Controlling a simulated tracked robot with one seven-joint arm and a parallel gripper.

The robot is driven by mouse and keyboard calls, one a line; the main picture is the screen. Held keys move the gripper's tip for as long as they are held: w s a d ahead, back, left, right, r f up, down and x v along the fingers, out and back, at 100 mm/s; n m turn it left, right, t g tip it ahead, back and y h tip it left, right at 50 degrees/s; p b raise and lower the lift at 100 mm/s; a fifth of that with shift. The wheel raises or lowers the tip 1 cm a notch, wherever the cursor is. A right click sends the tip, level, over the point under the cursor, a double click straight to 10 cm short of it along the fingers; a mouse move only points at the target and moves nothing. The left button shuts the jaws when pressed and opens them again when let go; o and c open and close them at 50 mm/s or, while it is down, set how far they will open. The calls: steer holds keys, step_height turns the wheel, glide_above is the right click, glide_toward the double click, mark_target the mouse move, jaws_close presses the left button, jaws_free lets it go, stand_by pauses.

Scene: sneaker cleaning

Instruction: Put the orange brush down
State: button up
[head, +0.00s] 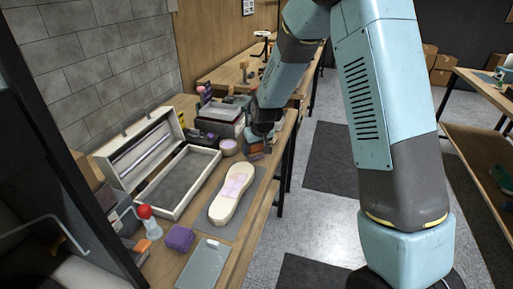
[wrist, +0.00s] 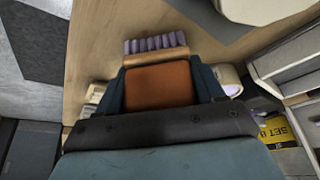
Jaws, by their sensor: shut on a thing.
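The orange brush (wrist: 158,86) has an orange block, a pale wooden strip and purple-grey bristles in the wrist view. My gripper (wrist: 160,80) is shut on it, with one dark teal finger on each side of the block. In the head view my gripper (head: 256,139) is low over the far part of the wooden bench (head: 255,228), near its right edge, and the brush (head: 255,150) shows only small there. The wrist view has bench wood around the bristles. I cannot tell whether the brush touches the bench.
A cream shoe-shaped piece (head: 230,203) lies on a grey mat nearer on the bench. A pale round cup (head: 228,147) stands just left of my gripper. An open white case (head: 203,162), a purple block (head: 180,238) and a red-topped bottle (head: 145,212) are farther left.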

steer(key=o, duration=1.4)
steer(key=v, duration=1.2)
steer(key=shift+r, duration=0.1)
